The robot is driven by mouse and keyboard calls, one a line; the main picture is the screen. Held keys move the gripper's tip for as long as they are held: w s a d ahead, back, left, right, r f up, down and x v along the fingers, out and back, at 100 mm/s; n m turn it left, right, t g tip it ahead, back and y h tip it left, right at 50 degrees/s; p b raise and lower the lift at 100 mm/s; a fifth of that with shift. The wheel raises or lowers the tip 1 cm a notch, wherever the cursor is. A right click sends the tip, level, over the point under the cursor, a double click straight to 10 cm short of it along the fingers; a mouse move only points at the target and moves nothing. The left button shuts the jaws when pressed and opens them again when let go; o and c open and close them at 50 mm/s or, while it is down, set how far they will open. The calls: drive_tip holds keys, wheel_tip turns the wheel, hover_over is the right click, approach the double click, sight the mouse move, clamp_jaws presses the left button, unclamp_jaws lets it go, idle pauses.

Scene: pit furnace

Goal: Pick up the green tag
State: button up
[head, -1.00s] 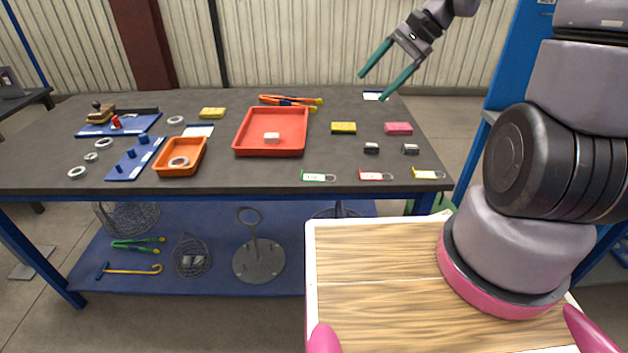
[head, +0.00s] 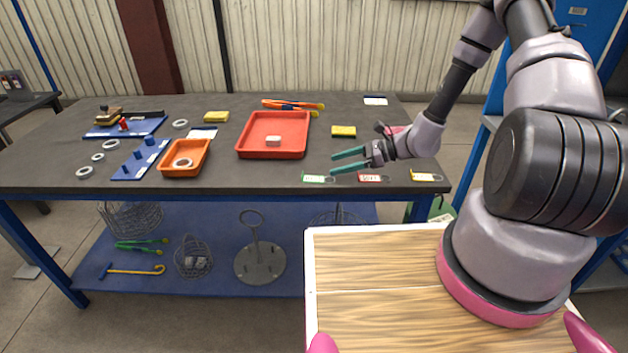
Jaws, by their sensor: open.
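My gripper (head: 332,161) is open and empty. Its two teal fingers point left, just above and behind the green tag in the picture, apart from it as far as I can tell. A yellow tag (head: 424,177) lies further right.
A red tray (head: 244,150) with a pale block (head: 273,141) stands left of my gripper. An orange tray (head: 165,172) is further left. A yellow sponge (head: 343,131) lies behind my gripper. My arm hides part of a pink block (head: 398,130). The table's front edge is close to the tags.

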sight(303, 176)
drive_tip(key=x, duration=0.9)
drive_tip(key=shift+s+a+f, duration=0.15)
drive_tip(key=shift+f, duration=0.2)
clamp_jaws()
